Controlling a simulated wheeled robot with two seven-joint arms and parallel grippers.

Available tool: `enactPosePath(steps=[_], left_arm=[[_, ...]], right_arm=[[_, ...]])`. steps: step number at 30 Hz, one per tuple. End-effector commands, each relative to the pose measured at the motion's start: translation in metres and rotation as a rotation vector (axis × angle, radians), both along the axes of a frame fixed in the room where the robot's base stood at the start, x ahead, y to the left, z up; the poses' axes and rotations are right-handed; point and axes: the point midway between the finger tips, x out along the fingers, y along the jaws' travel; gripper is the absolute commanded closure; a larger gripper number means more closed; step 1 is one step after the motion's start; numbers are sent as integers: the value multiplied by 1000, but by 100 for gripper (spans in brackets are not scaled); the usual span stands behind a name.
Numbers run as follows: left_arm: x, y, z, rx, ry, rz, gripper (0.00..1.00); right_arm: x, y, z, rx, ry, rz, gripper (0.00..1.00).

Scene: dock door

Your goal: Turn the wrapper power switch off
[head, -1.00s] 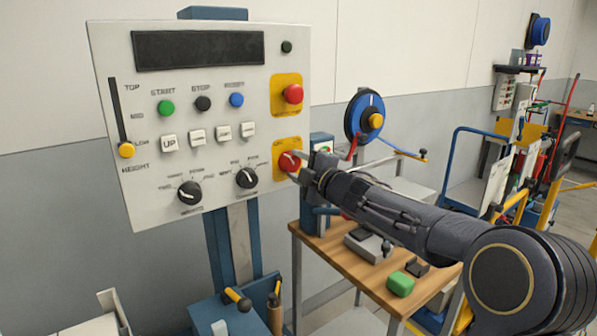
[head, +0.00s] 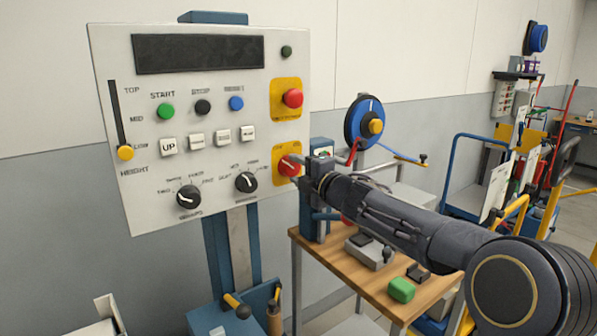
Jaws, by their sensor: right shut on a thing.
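The wrapper control panel (head: 215,80) is a light grey box on a blue post. Its power switch (head: 288,165) is a red rotary knob on a yellow plate at the lower right of the panel, with a pale pointer line lying tilted. My right gripper (head: 297,168) reaches in from the right and is shut on the red knob. The fingers hide the knob's right side. My left gripper is not in view.
A red emergency button (head: 293,98) sits on a yellow plate above the switch. Two black dials (head: 246,182) lie left of the gripper. A wooden bench (head: 375,284) with a green block (head: 401,290) stands below my right arm.

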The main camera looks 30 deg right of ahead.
Motion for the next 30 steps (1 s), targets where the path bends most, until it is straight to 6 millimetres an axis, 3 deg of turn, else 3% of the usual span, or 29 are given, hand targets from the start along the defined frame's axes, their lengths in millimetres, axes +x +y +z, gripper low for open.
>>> enactPosePath(steps=[2, 3, 7, 17, 30], left_arm=[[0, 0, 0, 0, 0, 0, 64], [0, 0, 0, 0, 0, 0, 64], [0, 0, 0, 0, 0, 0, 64], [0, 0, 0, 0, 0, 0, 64], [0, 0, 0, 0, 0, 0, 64]], right_arm=[[0, 0, -2, -3, 3, 1, 81], [0, 0, -2, -2, 3, 1, 53], [0, 0, -1, -1, 2, 1, 36], [-4, 0, 0, 0, 1, 0, 36], [-69, -6, 0, -1, 0, -1, 36]])
